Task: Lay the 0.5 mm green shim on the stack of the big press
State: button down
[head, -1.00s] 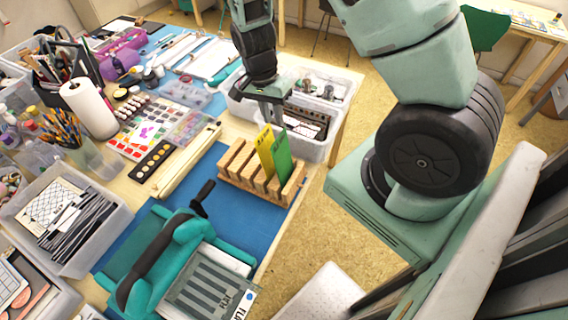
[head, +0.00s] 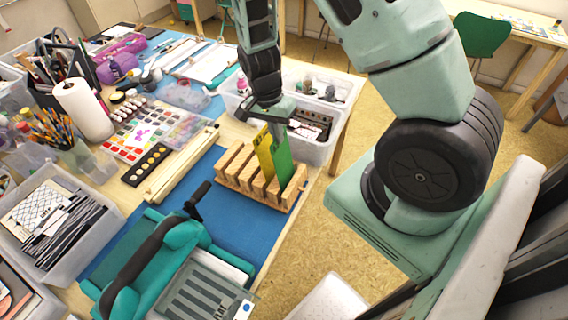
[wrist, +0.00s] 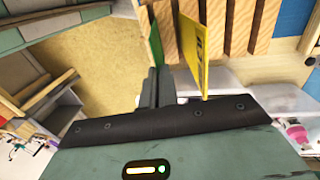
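The green shim (head: 282,160) stands upright in a slot near the right end of a wooden rack (head: 232,172). It also shows edge-on in the wrist view (wrist: 155,42). A yellow shim (head: 264,152) stands beside it; it shows to its right in the wrist view (wrist: 194,45). My gripper (head: 273,124) is above the rack at the green shim's top edge. In the wrist view its fingers (wrist: 157,86) are close together on that edge. A teal press (head: 170,255) with a black handle stands at the front; a grey striped plate (head: 205,292) is at its right side, cut off below.
A clear bin of bottles and parts (head: 318,90) stands right behind the rack. Paint trays (head: 140,130), a paper roll (head: 84,108) and a bin of black strips (head: 58,222) crowd the left. Blue mat (head: 262,222) is bare between rack and press.

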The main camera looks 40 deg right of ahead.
notch_tip(320, 180, up, 7)
jog(key=w+p, duration=0.1)
jog(key=p, duration=0.6)
jog(key=shift+a+r, duration=0.2)
jog(key=shift+w, duration=0.1)
